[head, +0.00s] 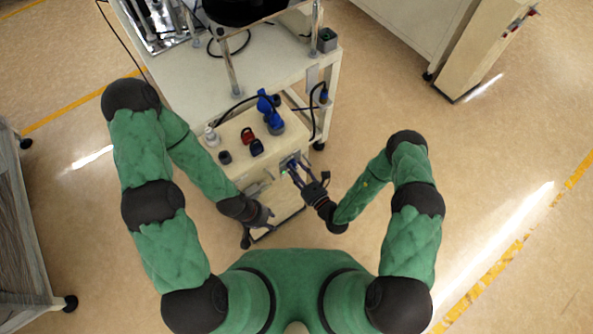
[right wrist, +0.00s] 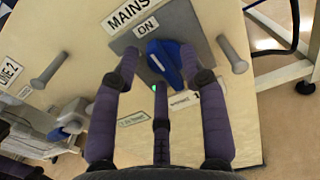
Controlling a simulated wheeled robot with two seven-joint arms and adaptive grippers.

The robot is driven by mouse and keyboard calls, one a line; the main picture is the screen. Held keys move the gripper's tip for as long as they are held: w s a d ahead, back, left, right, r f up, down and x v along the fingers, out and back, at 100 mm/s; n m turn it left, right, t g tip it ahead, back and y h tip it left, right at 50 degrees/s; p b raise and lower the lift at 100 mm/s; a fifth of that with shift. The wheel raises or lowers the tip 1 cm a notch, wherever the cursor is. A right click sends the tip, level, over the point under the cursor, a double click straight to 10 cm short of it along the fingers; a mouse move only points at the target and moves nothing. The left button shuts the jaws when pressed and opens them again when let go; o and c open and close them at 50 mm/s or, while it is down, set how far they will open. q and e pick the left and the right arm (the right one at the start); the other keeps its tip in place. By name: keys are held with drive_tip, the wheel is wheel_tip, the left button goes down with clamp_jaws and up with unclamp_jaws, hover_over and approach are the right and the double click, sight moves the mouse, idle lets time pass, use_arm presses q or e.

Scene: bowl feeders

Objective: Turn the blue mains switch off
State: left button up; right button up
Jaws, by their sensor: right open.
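The blue mains switch (right wrist: 168,64) shows in the right wrist view as a blue handle on a grey plate (right wrist: 203,48), under labels reading MAINS and ON. A small green light shows by its lower end. My right gripper (head: 293,171) is at the right side of the cream cabinet (head: 222,141). Its fingers are open, with the tips to either side of the blue handle and the third finger below it. Whether they touch it I cannot tell. In the head view the fingers largely hide the switch. My left gripper (head: 257,226) is low at the cabinet's front, fingers spread and empty.
Grey pegs (right wrist: 232,54) stick out on both sides of the plate. On the cabinet top stand a blue device (head: 268,112), a red item (head: 247,135) and dark knobs. A white trolley (head: 190,83) stands behind. Floor to the right is clear.

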drive_tip(key=shift+c, duration=0.3)
clamp_jaws()
drive_tip(key=n+p, duration=0.2)
drive_tip(key=n, duration=0.4)
drive_tip(key=n+p, duration=0.3)
drive_tip(key=n, duration=0.3)
drive_tip(key=f+n+p, duration=0.1)
drive_tip(key=n+p, duration=0.1)
drive_tip(key=n, duration=0.3)
drive_tip(key=shift+s+a+n+p, duration=0.1)
drive_tip(key=shift+n+p, duration=0.3)
idle(0.5)
